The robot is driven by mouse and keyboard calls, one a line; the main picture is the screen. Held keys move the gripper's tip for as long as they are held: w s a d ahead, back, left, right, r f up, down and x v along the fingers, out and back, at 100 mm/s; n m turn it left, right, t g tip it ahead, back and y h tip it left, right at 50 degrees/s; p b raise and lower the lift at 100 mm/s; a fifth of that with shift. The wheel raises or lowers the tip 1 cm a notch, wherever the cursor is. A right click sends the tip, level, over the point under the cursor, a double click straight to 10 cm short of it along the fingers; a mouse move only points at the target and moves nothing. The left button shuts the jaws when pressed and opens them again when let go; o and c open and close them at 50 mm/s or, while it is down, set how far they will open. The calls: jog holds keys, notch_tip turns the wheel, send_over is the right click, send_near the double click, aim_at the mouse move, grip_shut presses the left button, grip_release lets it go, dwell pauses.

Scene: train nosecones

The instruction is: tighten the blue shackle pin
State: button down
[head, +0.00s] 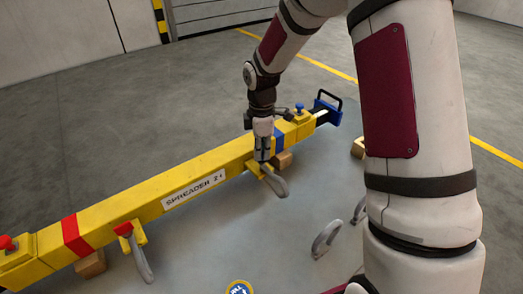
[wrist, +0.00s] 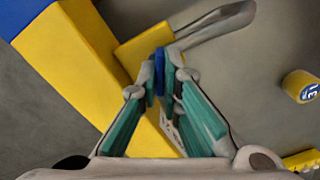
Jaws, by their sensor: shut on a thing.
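The blue shackle pin (wrist: 159,72) shows as a narrow blue head between my fingertips in the wrist view. My gripper (wrist: 161,90) is shut on it, with a green-padded finger on each side. In the head view my gripper (head: 262,158) points down at the near side of the yellow spreader beam (head: 150,200), and it hides the pin. The grey shackle (head: 277,186) hangs at the yellow lug just below my fingers; it also shows in the wrist view (wrist: 215,25). The pin's thread and how far it is seated are hidden.
A second shackle (head: 142,262) with a red pin (head: 123,228) hangs farther left on the beam. Loose grey shackles (head: 326,239) lie on the grey surface to the right. Wooden blocks (head: 91,264) support the beam.

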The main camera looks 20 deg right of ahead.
jog(key=m, duration=0.4)
jog(key=shift+w+r+m, duration=0.1)
jog(key=shift+m, duration=0.3)
jog(key=m, duration=0.3)
jog(key=shift+m, duration=0.3)
jog(key=m, duration=0.7)
jog(key=shift+b, duration=0.4)
jog(key=m, duration=0.3)
jog(key=shift+m, duration=0.4)
jog(key=m, duration=0.3)
jog(key=shift+r+m, duration=0.1)
jog(key=shift+m, duration=0.2)
jog(key=m+p, duration=0.1)
jog(key=m, duration=0.2)
jog(key=shift+m, duration=0.3)
jog(key=shift+m+p, duration=0.4)
jog(key=shift+m, duration=1.5)
